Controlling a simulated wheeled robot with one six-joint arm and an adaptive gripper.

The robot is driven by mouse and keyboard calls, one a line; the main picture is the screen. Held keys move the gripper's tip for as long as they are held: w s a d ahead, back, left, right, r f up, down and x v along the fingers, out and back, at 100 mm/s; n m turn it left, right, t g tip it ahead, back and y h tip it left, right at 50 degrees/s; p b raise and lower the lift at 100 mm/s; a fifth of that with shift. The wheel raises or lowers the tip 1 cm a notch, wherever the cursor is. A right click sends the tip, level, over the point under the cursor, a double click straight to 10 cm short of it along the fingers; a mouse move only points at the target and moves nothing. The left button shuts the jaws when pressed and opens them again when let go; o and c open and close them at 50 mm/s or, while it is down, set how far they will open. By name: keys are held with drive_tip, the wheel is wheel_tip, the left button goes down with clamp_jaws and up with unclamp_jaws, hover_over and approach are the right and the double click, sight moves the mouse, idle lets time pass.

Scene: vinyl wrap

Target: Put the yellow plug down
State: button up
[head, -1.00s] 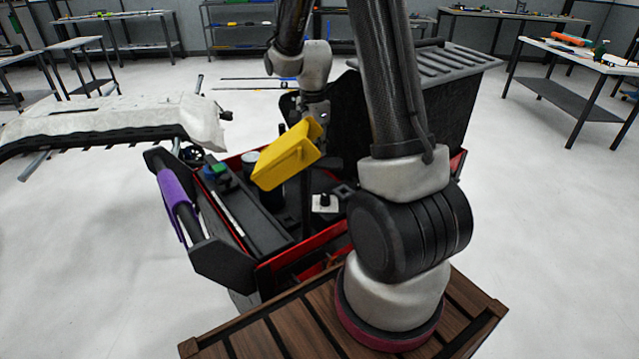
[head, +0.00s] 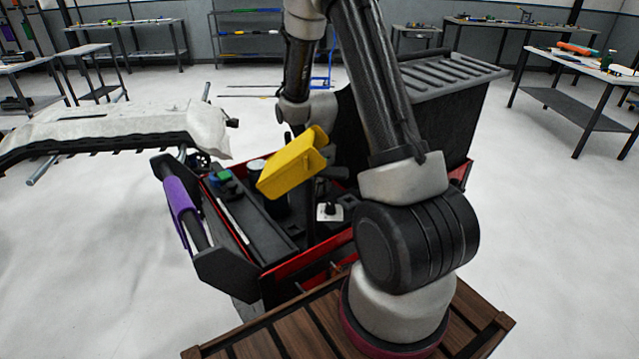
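The yellow plug (head: 291,163) is a tilted, boxy yellow piece in the head view. It hangs above the open red-and-black cart (head: 290,266), over its left middle part. My gripper (head: 312,138) is at the end of my arm, just behind the plug. The plug appears held in it, clear of the cart. The fingertips are mostly hidden by the plug, so the exact contact is not seen.
The cart holds a green-and-blue item (head: 221,176), a dark cylinder (head: 257,168) and a white block with a black knob (head: 330,211). A purple-wrapped handle (head: 182,208) is on its left side. A white bumper-like panel (head: 110,125) stands left. Open floor lies around.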

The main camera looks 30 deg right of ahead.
drive_tip(key=o, duration=0.4)
drive_tip(key=shift+o, duration=0.2)
wheel_tip(320, 180, up, 12)
drive_tip(key=s+a+r+n+t, duration=0.2)
drive_tip(key=s+a+r+n, duration=0.2)
drive_tip(key=s+r+n, duration=0.65)
drive_tip(key=s+a+r+n+t, duration=0.1)
drive_tip(key=s+r+n, duration=0.5)
drive_tip(key=s, duration=0.7)
drive_tip(key=shift+a+r+n+t, duration=0.35)
drive_tip(key=shift+r+t, duration=0.25)
drive_tip(key=shift+r, duration=0.1)
